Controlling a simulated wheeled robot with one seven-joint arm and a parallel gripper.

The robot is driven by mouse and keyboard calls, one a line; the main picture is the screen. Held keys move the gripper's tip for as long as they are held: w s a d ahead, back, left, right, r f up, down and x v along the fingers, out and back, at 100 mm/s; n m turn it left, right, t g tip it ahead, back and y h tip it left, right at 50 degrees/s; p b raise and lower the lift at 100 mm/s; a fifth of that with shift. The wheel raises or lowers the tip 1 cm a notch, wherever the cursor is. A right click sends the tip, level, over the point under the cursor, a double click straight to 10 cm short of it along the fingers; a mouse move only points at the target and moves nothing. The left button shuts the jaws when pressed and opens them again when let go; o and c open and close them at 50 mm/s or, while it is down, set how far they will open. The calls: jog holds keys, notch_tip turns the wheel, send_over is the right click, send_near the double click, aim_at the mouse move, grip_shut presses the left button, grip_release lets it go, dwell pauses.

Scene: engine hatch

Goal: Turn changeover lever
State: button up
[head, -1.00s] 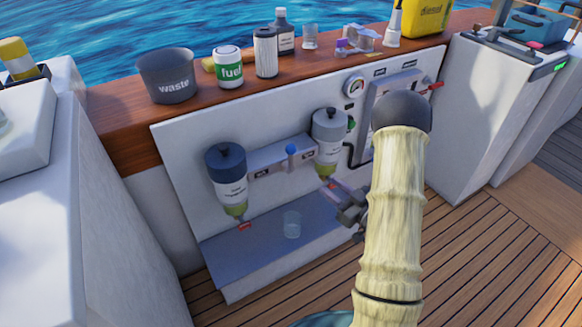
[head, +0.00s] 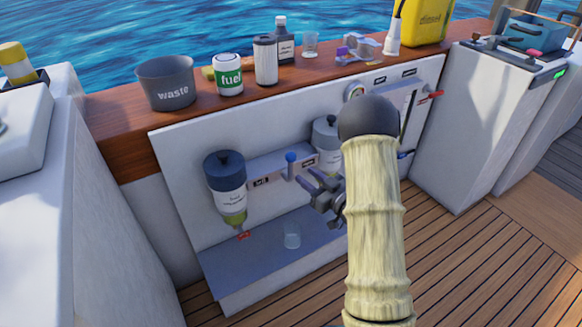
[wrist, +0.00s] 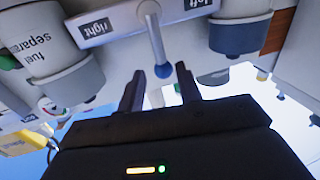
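The changeover lever has a blue ball knob (head: 291,157) and a pale stem, pointing up from a grey bar (head: 262,171) between two separator bowls. My gripper (head: 305,183) is open and empty, just right of and below the knob in the head view. In the wrist view, which is upside down, the knob (wrist: 163,71) appears between the tips of my two dark fingers (wrist: 160,75). I cannot tell whether they touch it. The bar carries "right" and "left" labels in the wrist view. My arm hides part of the panel's right side.
The left separator bowl (head: 225,185) and right separator bowl (head: 326,140) flank the lever closely. A clear cup (head: 292,236) stands on the grey shelf (head: 255,262) below.

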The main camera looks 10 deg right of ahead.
aim_at(292, 166)
jog(key=b+x, duration=0.1)
jog(key=x, duration=0.7)
jog(key=shift+b, duration=0.4)
jog(key=shift+c, duration=0.2)
grip_shut()
